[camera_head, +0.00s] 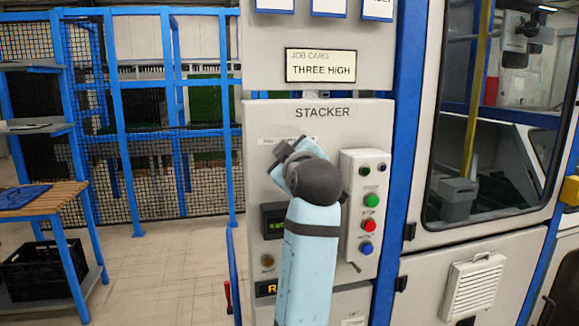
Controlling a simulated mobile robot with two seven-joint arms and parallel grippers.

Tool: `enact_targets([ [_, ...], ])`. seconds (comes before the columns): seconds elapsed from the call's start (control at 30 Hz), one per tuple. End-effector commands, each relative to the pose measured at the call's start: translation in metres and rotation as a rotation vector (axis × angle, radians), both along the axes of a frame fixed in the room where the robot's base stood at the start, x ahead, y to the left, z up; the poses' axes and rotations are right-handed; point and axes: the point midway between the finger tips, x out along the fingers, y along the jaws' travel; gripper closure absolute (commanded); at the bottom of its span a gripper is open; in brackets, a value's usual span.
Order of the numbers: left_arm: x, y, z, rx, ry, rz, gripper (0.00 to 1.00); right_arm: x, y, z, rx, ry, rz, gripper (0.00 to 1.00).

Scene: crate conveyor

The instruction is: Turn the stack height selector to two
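The light grey STACKER panel (260,118) stands upright in front of me. A single light-blue arm of mine rises from the bottom, just right of the middle, and I take it as my right one. Its dark gripper (284,151) is in front of the panel's upper left part, below a small label strip. The wrist hides the fingertips' contact, and I cannot tell whether they are open. I cannot make out the stack height selector; the gripper and wrist cover that part. The job card (320,66) above reads THREE HIGH. My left gripper is not in view.
A button box (351,240) with green, red and blue buttons is right of my wrist. A partly covered green-digit display (272,222) is left of the arm. Blue fencing (117,120) and a wooden-topped bench (50,201) stand left, with open floor between.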

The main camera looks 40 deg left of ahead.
Motion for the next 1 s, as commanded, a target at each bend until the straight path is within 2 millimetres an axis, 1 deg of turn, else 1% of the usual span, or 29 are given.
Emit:
enact_targets([
  [0.03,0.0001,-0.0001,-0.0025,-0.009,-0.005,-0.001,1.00,-0.0002,-0.0004,-0.0036,-0.001,0.001,-0.001,0.52],
  [0.17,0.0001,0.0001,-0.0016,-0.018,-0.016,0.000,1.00,-0.0008,-0.0004,-0.0058,0.000,0.004,0.000,0.52],
  [0.53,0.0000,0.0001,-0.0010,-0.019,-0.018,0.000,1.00,-0.0004,0.0009,-0.0029,0.002,0.003,0.001,0.52],
  [0.57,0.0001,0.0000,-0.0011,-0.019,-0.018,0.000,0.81,-0.0004,0.0012,-0.0026,0.003,0.002,0.001,0.52],
  [0.6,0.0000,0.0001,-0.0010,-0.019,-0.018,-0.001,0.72,-0.0004,0.0014,-0.0023,0.003,0.002,0.001,0.52],
  [0.63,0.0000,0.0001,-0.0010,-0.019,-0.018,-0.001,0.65,-0.0003,0.0015,-0.0022,0.003,0.002,0.001,0.52],
  [0.67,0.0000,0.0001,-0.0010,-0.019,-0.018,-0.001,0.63,-0.0004,0.0017,-0.0022,0.003,0.002,0.002,0.52],
  [1.0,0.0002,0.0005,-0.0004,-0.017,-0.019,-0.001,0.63,-0.0007,0.0018,-0.0027,0.003,0.003,0.002,0.52],
])
